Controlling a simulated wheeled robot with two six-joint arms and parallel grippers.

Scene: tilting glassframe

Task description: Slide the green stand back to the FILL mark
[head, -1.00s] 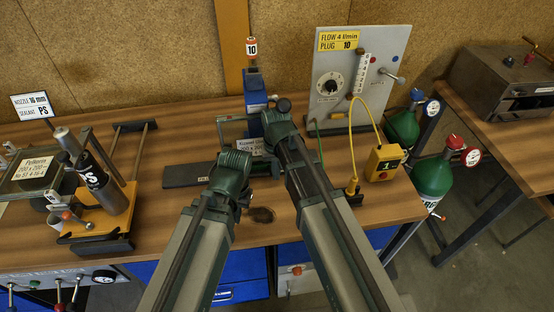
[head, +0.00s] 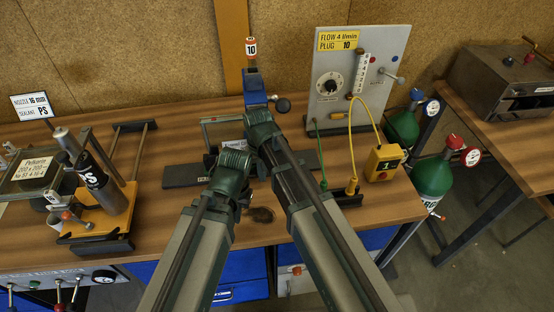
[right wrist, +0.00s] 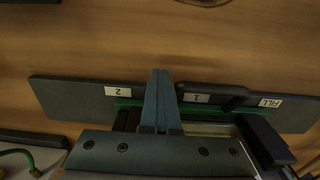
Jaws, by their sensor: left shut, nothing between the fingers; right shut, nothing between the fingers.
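The green stand (head: 222,121) is a thin frame on a dark board (head: 185,175) near the table's middle in the head view; my arms hide much of it. In the right wrist view its green edge (right wrist: 200,108) lies along the board (right wrist: 75,105), with upside-down labels 2 (right wrist: 117,91), 1 (right wrist: 196,98) and FILL (right wrist: 270,102). The stand's right end there is just short of FILL. My right gripper (right wrist: 160,78) is shut and empty, its fingertips over the board between 2 and 1. My left gripper (head: 236,165) is shut, low and nearer me, its fingers mostly hidden.
A flow panel (head: 375,75) and a yellow plug box (head: 384,160) with cables are at the right. A sealant rig (head: 95,215) is at the left.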

